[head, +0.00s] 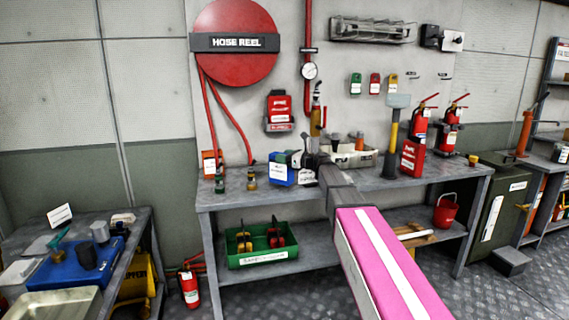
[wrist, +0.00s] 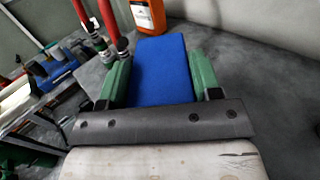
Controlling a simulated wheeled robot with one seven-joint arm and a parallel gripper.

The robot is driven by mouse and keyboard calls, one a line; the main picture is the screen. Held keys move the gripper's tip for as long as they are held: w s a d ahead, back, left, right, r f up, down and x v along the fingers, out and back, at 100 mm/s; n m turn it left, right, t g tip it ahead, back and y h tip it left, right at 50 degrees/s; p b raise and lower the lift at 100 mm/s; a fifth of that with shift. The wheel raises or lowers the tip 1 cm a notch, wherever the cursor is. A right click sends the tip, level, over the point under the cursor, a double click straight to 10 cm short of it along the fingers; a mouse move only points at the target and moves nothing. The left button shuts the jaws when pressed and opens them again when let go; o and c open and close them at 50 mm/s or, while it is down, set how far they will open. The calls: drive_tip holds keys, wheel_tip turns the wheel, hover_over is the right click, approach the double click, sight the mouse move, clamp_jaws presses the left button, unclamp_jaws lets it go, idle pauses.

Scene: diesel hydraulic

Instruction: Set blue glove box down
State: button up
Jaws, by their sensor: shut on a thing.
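The blue glove box (head: 283,175) is at the left part of the workbench (head: 345,200) in the head view, with a white label on its front. In the wrist view the plain blue face of the box (wrist: 163,72) fills the space between two green fingers. My gripper (head: 286,158) is shut on the box, one finger on each side; it also shows in the wrist view (wrist: 162,82). The box is upright, at or just above the bench top. I cannot tell whether its underside touches, because the gripper and box hide that contact.
Small dark-and-brass fittings (head: 251,179) and an orange-red container (head: 211,163) stand left of the box. A grey tray (head: 350,157), red extinguishers (head: 414,150) and a yellow-handled tool (head: 393,130) stand to the right. A green crate (head: 263,246) is on the lower shelf.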

drive_tip(key=shift+f, duration=1.25)
drive_tip(key=o, duration=1.3)
